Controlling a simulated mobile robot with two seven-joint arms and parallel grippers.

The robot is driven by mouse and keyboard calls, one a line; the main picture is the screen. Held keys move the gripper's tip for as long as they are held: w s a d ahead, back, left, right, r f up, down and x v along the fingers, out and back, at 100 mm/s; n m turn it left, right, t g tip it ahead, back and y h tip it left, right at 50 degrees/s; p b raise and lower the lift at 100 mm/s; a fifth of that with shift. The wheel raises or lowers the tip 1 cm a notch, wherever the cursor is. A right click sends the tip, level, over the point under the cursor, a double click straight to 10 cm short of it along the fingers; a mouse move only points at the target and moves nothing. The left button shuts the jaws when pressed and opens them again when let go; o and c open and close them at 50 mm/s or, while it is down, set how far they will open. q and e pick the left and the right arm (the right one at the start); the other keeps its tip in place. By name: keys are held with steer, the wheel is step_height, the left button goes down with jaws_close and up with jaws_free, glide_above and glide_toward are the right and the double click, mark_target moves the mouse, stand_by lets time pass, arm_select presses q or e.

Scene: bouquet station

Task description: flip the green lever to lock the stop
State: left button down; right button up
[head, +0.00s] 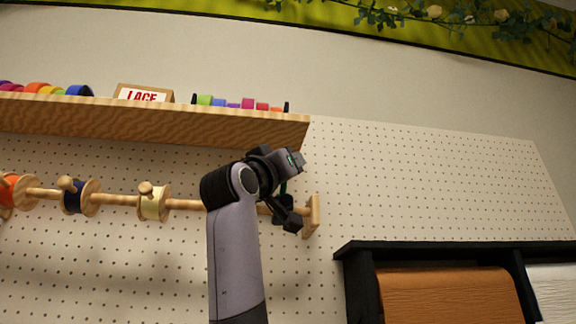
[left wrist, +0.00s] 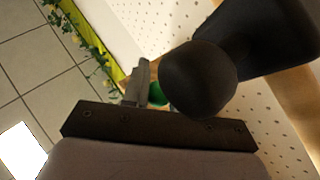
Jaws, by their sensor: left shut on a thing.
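The green lever (left wrist: 156,93) shows in the left wrist view as a small rounded green piece, partly hidden between a grey finger and a large dark rounded part. In the head view a thin green bit of it (head: 283,187) shows near the right end of the wooden rod. My left gripper (head: 287,178) is at the lever, shut on it. Dark parts (head: 284,212) lie just below, at the rod; I cannot tell how much of them is the stop. The arm hides part of the rod. My right gripper is not in view.
The wooden rod (head: 118,199) carries orange, navy and cream (head: 155,204) spools and ends at a wooden bracket (head: 311,215). A wooden shelf (head: 150,122) with ribbon rolls and a LACE sign hangs above. A black rack (head: 362,285) with paper rolls stands at the lower right.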

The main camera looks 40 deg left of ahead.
arm_select(q)
steer(key=shift+w+d+f, duration=0.1)
steer(key=shift+f, duration=0.05)
steer(key=c, duration=0.9)
jaws_free()
steer(key=shift+s+f, duration=0.25)
steer(key=shift+s, duration=0.1)
steer(key=b+v, duration=0.3)
steer(key=v, duration=0.3)
steer(key=shift+s, duration=0.2)
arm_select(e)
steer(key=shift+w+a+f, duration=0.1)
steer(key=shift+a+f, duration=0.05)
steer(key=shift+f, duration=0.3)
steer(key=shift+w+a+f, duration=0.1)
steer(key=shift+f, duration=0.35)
arm_select(q)
steer(key=shift+d, duration=0.1)
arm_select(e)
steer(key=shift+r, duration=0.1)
